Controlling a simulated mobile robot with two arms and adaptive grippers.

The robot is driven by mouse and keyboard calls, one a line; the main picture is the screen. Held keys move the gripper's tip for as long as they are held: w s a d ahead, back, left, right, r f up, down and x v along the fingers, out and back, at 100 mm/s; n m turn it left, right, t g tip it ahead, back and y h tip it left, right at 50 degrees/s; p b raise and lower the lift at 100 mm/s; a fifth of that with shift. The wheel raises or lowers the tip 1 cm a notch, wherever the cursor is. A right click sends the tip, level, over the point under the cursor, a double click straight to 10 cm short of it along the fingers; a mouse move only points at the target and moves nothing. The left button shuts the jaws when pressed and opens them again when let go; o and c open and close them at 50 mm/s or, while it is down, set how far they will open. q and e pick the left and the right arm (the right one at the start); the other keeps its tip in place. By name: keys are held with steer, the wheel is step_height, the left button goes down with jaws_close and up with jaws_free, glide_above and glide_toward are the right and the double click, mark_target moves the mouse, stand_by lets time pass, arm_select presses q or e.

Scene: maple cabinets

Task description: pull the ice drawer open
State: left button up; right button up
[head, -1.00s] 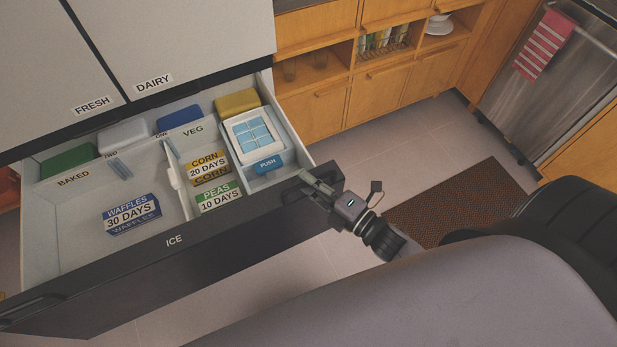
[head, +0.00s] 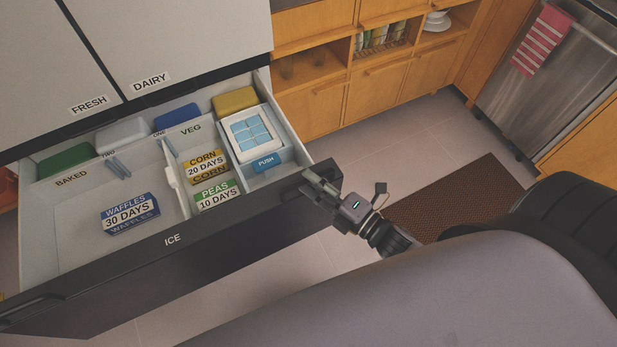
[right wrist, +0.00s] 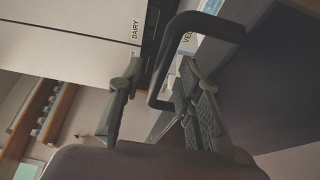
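The ice drawer (head: 172,262) is the dark-fronted lower drawer of the fridge, with the label ICE on its front. It stands well out from the fridge, and its inside shows. Its dark handle (right wrist: 154,72) shows close up in the right wrist view. My right gripper (head: 318,184) is at the right end of the drawer front, by the handle. In the right wrist view the fingers of the right gripper (right wrist: 158,78) are spread apart, with part of the handle bar seen between them and a gap to the left finger. My left gripper is not in view.
The drawer holds a waffles box (head: 130,212), a corn box (head: 206,165), a peas box (head: 216,194), an ice tray (head: 250,132) and several coloured lidded tubs. Maple cabinets (head: 315,110) stand behind. A brown mat (head: 450,200) lies on open floor to the right.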

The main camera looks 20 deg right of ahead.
steer(key=v, duration=1)
steer(key=shift+s, duration=0.2)
steer(key=shift+d, duration=0.1)
